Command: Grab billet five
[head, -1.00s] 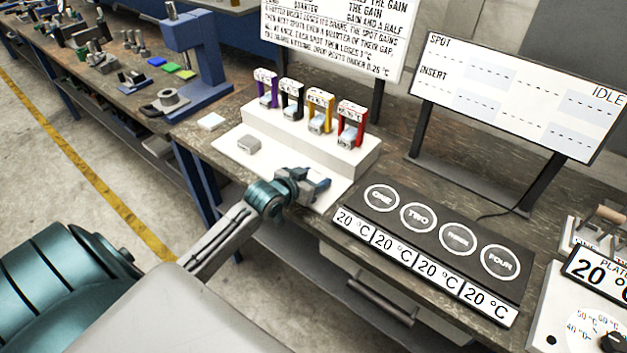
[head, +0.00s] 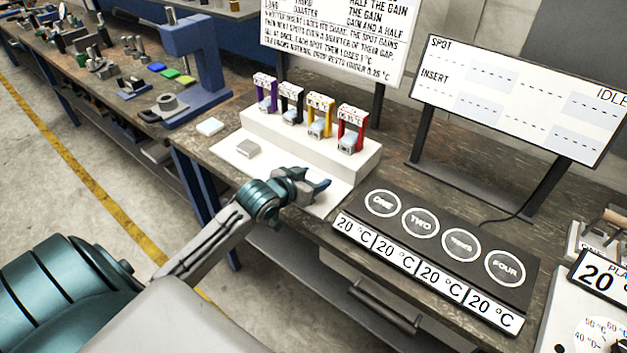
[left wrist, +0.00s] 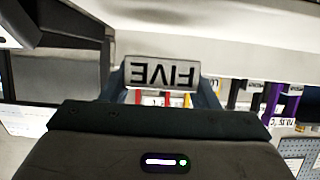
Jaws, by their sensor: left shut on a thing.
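My left gripper (head: 318,187) is over the front edge of the white tray (head: 322,206), its fingers pointing right in the head view. In the left wrist view it is shut on billet five (left wrist: 160,74), a grey block whose upside-down label reads FIVE, held between the fingers. In the head view the held billet is hidden or too small to make out. A plain grey block (head: 248,149) lies on the tray to the left. My right gripper is not in view.
A white step behind the gripper bears purple (head: 266,92), black (head: 291,103), yellow (head: 319,115) and red (head: 351,128) holders with grey blocks. To the right is a black pad (head: 440,237) with circles ONE to FOUR. A display (head: 520,100) reads IDLE.

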